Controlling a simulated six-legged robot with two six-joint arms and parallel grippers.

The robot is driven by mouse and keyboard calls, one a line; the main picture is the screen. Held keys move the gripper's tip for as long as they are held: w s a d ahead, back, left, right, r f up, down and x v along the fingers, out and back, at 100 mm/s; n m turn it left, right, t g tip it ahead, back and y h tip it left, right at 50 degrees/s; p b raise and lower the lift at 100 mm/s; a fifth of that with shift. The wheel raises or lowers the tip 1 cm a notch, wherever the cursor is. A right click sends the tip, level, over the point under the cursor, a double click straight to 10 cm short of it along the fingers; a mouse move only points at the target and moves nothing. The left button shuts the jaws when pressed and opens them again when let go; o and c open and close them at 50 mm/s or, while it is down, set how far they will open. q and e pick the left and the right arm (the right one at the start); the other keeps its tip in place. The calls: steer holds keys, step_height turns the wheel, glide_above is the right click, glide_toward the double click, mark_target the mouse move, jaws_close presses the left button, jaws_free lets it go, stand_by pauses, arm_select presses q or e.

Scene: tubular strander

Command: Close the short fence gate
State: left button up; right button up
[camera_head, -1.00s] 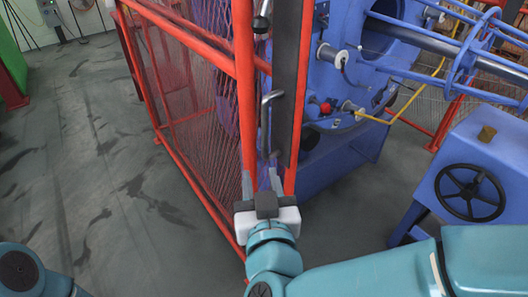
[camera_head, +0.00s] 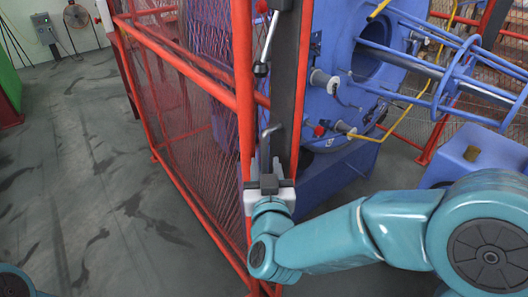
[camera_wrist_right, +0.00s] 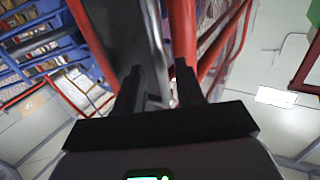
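The short fence gate (camera_head: 288,90) seems to be the narrow dark upright with a red edge, seen almost edge-on beside a red fence post (camera_head: 243,80). A grey bent handle (camera_head: 266,140) is on its lower part. My right gripper (camera_head: 267,165) is just below the bend, its fingers pointing up. In the right wrist view, the two dark fingers (camera_wrist_right: 158,85) stand apart, with the grey bar (camera_wrist_right: 155,40) rising between them. I cannot see clear contact on both sides. My left gripper is out of view.
Red mesh fence (camera_head: 170,100) runs along the left. A blue machine (camera_head: 350,65) with a caged rotor stands behind the gate, and a blue cabinet (camera_head: 470,158) stands at right. The grey floor (camera_head: 90,170) at left is clear.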

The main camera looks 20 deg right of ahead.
mark_target(266, 160)
steer(key=shift+x, duration=1.95)
steer(key=shift+r, duration=0.1)
steer(key=shift+s, duration=0.1)
jaws_close()
steer(key=shift+s, duration=0.1)
